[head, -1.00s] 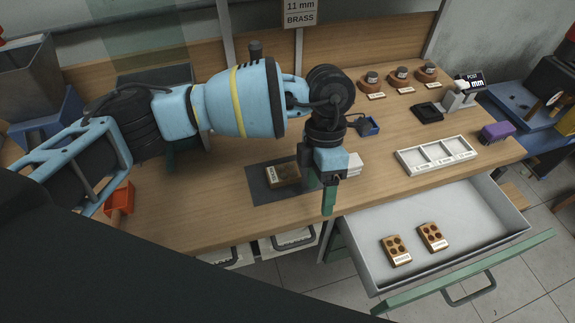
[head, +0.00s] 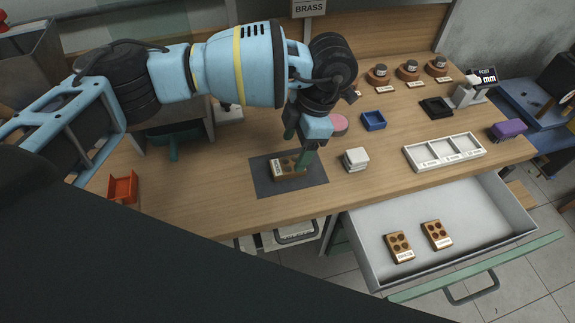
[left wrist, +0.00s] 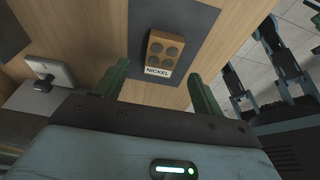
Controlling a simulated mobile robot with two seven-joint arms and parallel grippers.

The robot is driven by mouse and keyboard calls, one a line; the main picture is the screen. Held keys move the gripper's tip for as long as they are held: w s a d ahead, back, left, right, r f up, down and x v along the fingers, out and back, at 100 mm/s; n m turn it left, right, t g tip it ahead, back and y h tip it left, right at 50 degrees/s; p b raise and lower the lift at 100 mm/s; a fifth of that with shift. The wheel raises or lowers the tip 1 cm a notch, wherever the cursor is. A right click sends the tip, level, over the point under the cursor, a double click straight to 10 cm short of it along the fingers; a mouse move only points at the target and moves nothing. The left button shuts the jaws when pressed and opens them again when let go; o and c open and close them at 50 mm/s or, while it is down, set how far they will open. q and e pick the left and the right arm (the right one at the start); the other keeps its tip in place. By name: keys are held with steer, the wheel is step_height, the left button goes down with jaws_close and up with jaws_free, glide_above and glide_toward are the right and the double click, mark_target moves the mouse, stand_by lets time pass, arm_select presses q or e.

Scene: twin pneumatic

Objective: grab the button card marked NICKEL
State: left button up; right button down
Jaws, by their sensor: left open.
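The button card marked NICKEL is a small brown block with round dark wells and a white label. It lies on a dark grey mat (head: 318,177) on the bench, and in the head view the card (head: 284,168) is partly covered by a finger. In the left wrist view the NICKEL card (left wrist: 166,52) shows whole, label readable. My left gripper (head: 297,148) is over the card, fingers pointing down. Its green fingers (left wrist: 158,82) are spread wide with nothing between them; I cannot tell their exact height above the card. My right gripper is not in view.
Two similar brown cards, (head: 399,247) and (head: 437,235), lie in the open drawer (head: 480,225). A white stack (head: 355,160), blue tray (head: 373,120) and pink disc (head: 338,124) stand right of the mat. An orange bin (head: 122,188) is at left.

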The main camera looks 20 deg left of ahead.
mark_target(287, 165)
arm_select(q)
steer(key=x, duration=0.5)
steer(key=shift+s, duration=0.1)
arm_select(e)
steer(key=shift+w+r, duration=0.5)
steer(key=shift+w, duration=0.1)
arm_select(q)
steer(key=shift+c, duration=0.3)
steer(key=shift+r, duration=0.1)
steer(key=c, duration=1.1)
steer(key=shift+r, duration=0.1)
step_height(287, 165, up, 3)
steer(key=shift+r, duration=0.2)
steer(key=shift+s+d+r+b, duration=0.15)
steer(key=shift+s+d+r, duration=0.1)
steer(key=shift+s+d, duration=1.65)
steer(key=shift+s+d+r+b, duration=0.2)
steer(key=shift+s+d, duration=1.05)
steer(key=shift+d, duration=1.2)
steer(key=shift+s+d+r+b, duration=0.15)
steer(key=shift+s+d+r, duration=0.1)
steer(key=shift+s+d, duration=1.65)
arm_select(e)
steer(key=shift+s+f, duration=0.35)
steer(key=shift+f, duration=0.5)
